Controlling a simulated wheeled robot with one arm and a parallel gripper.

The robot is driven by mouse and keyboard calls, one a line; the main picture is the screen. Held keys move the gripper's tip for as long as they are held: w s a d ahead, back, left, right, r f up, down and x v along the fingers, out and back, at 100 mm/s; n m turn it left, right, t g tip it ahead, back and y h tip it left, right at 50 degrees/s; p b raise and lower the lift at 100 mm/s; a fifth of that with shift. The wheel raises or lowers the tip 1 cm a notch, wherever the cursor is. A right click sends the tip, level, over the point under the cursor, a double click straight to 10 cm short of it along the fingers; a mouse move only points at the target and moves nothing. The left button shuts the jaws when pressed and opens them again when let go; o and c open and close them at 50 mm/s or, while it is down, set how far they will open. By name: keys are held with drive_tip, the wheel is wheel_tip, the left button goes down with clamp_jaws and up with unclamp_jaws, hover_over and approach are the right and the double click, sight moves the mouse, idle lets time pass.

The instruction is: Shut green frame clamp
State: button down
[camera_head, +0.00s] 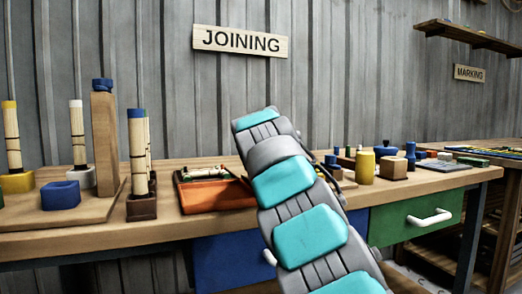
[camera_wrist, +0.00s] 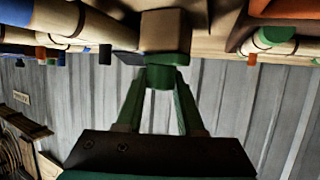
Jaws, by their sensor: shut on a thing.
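My gripper (camera_wrist: 158,90) shows in the wrist view, where the picture is upside down. Its two dark green fingers close together on a small green piece (camera_wrist: 160,77), which looks like part of the green frame clamp. The rest of the clamp cannot be made out. In the head view my teal and grey arm reaches to the bench and hides the gripper and the thing it holds.
The wooden bench (camera_head: 200,222) carries an orange tray (camera_head: 215,195), a blue block (camera_head: 60,195), a tall wooden post (camera_head: 104,140) and upright rod bundles at left. A yellow cylinder (camera_head: 365,167) and small blocks stand right of my arm. A green drawer (camera_head: 400,222) is below.

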drive_tip(key=shift+r+m+h+p, duration=0.15)
drive_tip(key=shift+m+h+p, duration=0.3)
drive_tip(key=shift+p, duration=0.25)
drive_tip(key=m+h+p, duration=0.1)
drive_tip(key=p, duration=0.1)
drive_tip(key=h+p, duration=0.1)
drive_tip(key=p, duration=0.1)
drive_tip(key=shift+r+m+g, duration=0.2)
drive_tip(key=shift+m+g, duration=0.1)
drive_tip(key=shift+m, duration=0.05)
drive_tip(key=m+h+p, duration=0.1)
drive_tip(key=p, duration=0.1)
drive_tip(key=m+g+h+p, duration=0.1)
drive_tip(key=h, duration=0.1)
drive_tip(key=shift+a+f+m+g+p, duration=0.15)
drive_tip(key=shift+f+m+g+p, duration=0.15)
drive_tip(key=shift+m+p, duration=0.1)
drive_tip(key=shift+m+h, duration=0.25)
drive_tip(key=shift+m, duration=0.05)
drive_tip(key=shift+f+m+g+h+p, duration=0.1)
drive_tip(key=shift+m+g+h+p, duration=0.3)
drive_tip(key=shift+g, duration=0.1)
drive_tip(key=shift+m+h, duration=0.3)
drive_tip(key=c, duration=0.5)
unclamp_jaws()
drive_tip(key=shift+r, duration=0.2)
